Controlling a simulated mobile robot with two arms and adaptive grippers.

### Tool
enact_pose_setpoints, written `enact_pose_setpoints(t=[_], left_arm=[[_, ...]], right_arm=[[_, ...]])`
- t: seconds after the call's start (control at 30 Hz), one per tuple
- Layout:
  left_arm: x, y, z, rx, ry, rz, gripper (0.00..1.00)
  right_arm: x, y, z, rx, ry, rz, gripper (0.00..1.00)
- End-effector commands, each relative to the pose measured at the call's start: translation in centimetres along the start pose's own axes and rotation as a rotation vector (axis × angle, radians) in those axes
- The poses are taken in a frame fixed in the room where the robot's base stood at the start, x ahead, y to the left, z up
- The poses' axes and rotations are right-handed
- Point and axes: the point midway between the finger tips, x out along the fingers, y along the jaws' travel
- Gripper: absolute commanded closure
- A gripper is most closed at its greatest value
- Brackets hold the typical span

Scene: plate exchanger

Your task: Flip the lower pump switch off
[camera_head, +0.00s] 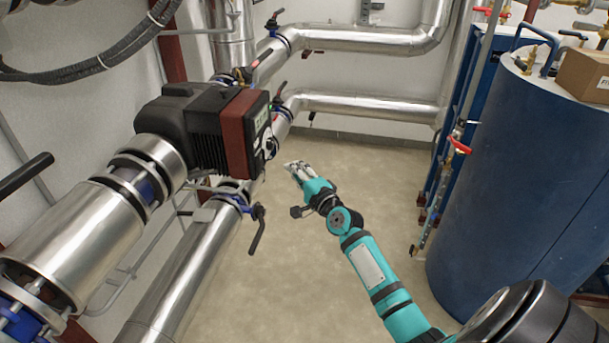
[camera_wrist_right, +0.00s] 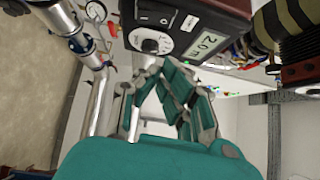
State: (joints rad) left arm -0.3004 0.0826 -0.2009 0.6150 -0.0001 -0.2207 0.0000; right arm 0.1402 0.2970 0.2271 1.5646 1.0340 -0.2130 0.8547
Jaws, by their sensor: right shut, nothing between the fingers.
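A pump (camera_head: 243,133) with a black body and a red-brown front sits on the pipes left of centre in the head view. Its side panel carries a small display and a round knob (camera_head: 271,147). In the right wrist view the panel faces me, with a white and black round knob (camera_wrist_right: 150,42) and a lit display (camera_wrist_right: 203,46). My right gripper (camera_head: 293,168) is shut and empty, a little below and right of the panel; its fingers (camera_wrist_right: 160,72) show just below the knob in the wrist view. I cannot tell whether they touch it. My left gripper is not in view.
Silver pipes (camera_head: 185,270) with a black-handled valve (camera_head: 257,228) run below the pump. A large blue tank (camera_head: 520,190) bearing a cardboard box (camera_head: 585,75) stands at the right. The floor (camera_head: 300,270) between pipes and tank is clear apart from my arm above it.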

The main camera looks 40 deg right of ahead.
Motion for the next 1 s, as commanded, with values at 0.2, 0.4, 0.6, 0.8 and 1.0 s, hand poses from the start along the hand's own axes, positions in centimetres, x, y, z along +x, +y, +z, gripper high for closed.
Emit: enact_pose_setpoints(t=[0.2, 0.4, 0.6, 0.8, 1.0], left_arm=[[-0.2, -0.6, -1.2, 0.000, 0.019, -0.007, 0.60], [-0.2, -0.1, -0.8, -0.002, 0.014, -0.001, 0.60], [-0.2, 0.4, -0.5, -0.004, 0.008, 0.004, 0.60], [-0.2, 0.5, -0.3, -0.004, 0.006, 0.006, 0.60], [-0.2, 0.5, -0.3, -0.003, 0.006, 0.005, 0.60]], right_arm=[[-3.2, -0.3, 0.0, -0.001, 0.001, 0.002, 1.00], [-4.0, -0.5, 0.0, 0.000, 0.000, 0.002, 1.00], [-4.0, -0.5, 0.0, -0.001, 0.000, 0.001, 1.00], [-4.0, -0.5, 0.0, -0.001, 0.000, 0.001, 1.00], [-4.1, 0.8, 0.1, -0.019, 0.001, 0.026, 1.00]])
